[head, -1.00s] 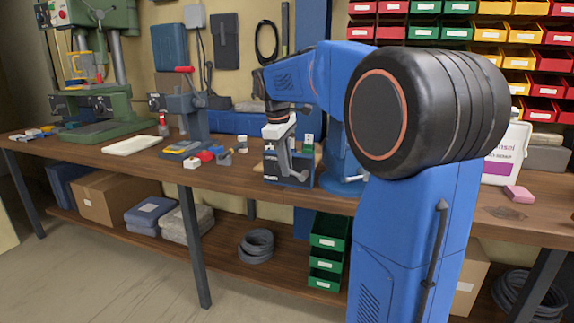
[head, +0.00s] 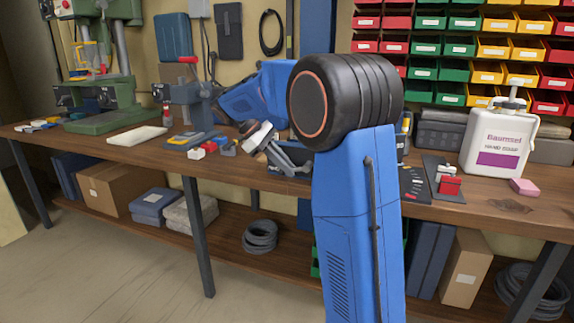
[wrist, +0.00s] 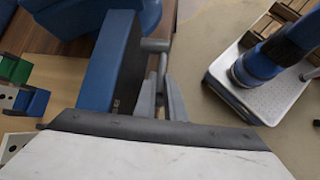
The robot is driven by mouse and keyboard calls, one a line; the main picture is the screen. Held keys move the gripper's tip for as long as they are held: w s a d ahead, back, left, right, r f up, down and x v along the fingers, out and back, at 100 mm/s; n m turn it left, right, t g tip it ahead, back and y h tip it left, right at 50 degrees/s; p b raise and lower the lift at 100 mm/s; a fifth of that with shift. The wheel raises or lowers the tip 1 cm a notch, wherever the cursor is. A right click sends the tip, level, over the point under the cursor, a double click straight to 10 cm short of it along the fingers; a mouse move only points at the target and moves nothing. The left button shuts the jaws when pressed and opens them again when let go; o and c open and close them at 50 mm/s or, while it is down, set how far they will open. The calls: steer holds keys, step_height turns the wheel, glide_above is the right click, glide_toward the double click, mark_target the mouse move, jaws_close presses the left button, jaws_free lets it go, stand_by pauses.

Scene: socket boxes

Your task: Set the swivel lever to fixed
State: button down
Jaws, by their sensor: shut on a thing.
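My gripper (head: 283,160) reaches down to the bench, tilted, partly in front of things in the head view. In the wrist view my gripper's grey fingers (wrist: 161,84) are close together beside a blue slab-like part (wrist: 108,72). They are shut on a thin grey piece that looks like the swivel lever (wrist: 155,45); its round end shows just beyond the fingertips. Most of the lever is hidden by the fingers and the blue part. My blue arm hides the body it belongs to in the head view. I cannot read any setting mark.
A green drill press (head: 105,100) and a grey-blue device with a red handle (head: 188,95) stand to the left. Coloured bins (head: 460,45) cover the back wall. Floor at lower left is clear.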

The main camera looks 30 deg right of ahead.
steer(key=shift+f, duration=0.1)
stand_by(0.4)
steer(key=c, duration=1.8)
jaws_free()
